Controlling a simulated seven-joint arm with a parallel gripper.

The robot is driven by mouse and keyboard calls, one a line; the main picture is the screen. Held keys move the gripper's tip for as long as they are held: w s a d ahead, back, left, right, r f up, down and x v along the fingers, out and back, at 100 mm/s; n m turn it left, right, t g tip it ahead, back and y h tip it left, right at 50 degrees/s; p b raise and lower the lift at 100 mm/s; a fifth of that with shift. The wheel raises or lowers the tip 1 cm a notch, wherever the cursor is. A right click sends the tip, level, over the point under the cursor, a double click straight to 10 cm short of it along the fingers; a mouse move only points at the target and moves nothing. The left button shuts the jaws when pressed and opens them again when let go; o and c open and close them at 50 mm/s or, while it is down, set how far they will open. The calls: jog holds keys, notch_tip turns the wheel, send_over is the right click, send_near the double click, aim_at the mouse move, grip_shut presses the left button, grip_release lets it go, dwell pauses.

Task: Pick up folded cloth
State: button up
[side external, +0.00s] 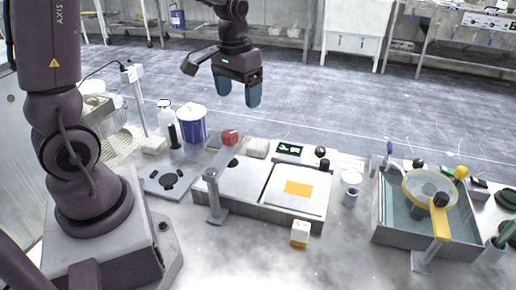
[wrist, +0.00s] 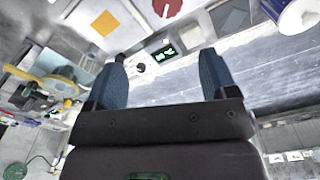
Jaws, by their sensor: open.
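My gripper (side external: 239,92) hangs high above the far side of the bench, open and empty, with two blue fingers pointing down. In the wrist view my gripper (wrist: 163,60) shows its fingers well apart with nothing between them. A pale, folded-looking pad (side external: 257,148) lies at the back of the polishing machine, left of the green display. Another pale, soft-looking block (side external: 154,145) lies left of the white bottle. I cannot tell for sure which of them is the folded cloth. My gripper is above and apart from both.
The polishing machine (side external: 262,205) has a red knob (side external: 230,138) and an orange square (side external: 298,188) on its right plate. A blue-and-white tub (side external: 192,124) stands left; a water basin (side external: 382,226) with a yellow-rimmed bowl stands right. A small white-and-orange block (side external: 300,233) sits in front.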

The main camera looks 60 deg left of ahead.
jog(key=w+a+f+n+g, duration=0.1)
jog(key=w+a+f+n, duration=0.1)
jog(key=w+a+f, duration=0.4)
jog(key=w+a+f+n, duration=0.1)
jog(key=a+f+n, duration=0.1)
jog(key=a+f, duration=0.35)
send_over(258, 144)
jog(key=shift+n, duration=0.3)
jog(key=f, duration=0.7)
jog(key=shift+s+f, duration=0.2)
jog(key=shift+f, duration=0.1)
jog(key=shift+w+f, duration=0.2)
jog(key=shift+f, duration=2.9)
jog(key=c, duration=0.7)
